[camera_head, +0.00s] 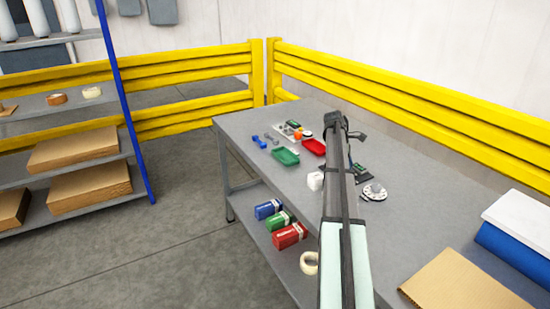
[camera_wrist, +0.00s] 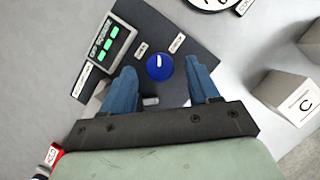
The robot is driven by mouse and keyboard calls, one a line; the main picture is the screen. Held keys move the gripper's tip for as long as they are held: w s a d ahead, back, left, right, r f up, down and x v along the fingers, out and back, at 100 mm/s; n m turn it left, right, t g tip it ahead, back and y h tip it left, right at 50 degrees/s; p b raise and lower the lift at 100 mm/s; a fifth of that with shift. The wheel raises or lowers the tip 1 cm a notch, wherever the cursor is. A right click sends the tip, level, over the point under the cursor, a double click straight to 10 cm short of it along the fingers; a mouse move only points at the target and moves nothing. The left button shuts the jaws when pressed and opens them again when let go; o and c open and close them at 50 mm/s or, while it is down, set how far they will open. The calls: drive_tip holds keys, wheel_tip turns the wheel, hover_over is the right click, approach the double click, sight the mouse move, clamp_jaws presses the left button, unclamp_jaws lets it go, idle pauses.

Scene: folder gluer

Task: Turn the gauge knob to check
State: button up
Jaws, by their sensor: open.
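The blue round gauge knob (camera_wrist: 159,67) shows in the wrist view with a white mark on its top. It sits on a dark panel (camera_wrist: 172,28) between two small white labels. A display (camera_wrist: 108,45) with green lit segments stands on the panel's left. My gripper (camera_wrist: 163,85) is open, its two blue fingers apart, with the knob showing between and just past the fingertips. I cannot tell how far above the panel they are. In the head view my arm hides the knob; part of the dark panel (camera_head: 357,169) shows beside it.
A white dial (camera_head: 374,191) lies right of the panel in the head view. A white block (camera_head: 315,181) is left of my arm. Green (camera_head: 286,157) and red (camera_head: 314,146) trays lie farther back. A yellow rail (camera_head: 420,98) runs behind the table (camera_head: 408,222).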

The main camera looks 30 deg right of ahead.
drive_tip(key=v, duration=1.3)
drive_tip(key=w+a+f+m+h, duration=0.1)
drive_tip(key=w+a+f, duration=0.2)
drive_tip(key=a, duration=0.3)
drive_tip(key=w+a+f+m+t+h, duration=0.1)
drive_tip(key=w+a+f+h, duration=0.1)
drive_tip(key=w+a, duration=0.4)
drive_tip(key=w+a+f+t+h, duration=0.1)
drive_tip(key=w+a+f+h, duration=0.1)
drive_tip(key=w+a+f, duration=0.3)
drive_tip(key=shift+w+a+f+m, duration=0.1)
drive_tip(key=shift+a+m, duration=0.3)
drive_tip(key=shift+a, duration=1.05)
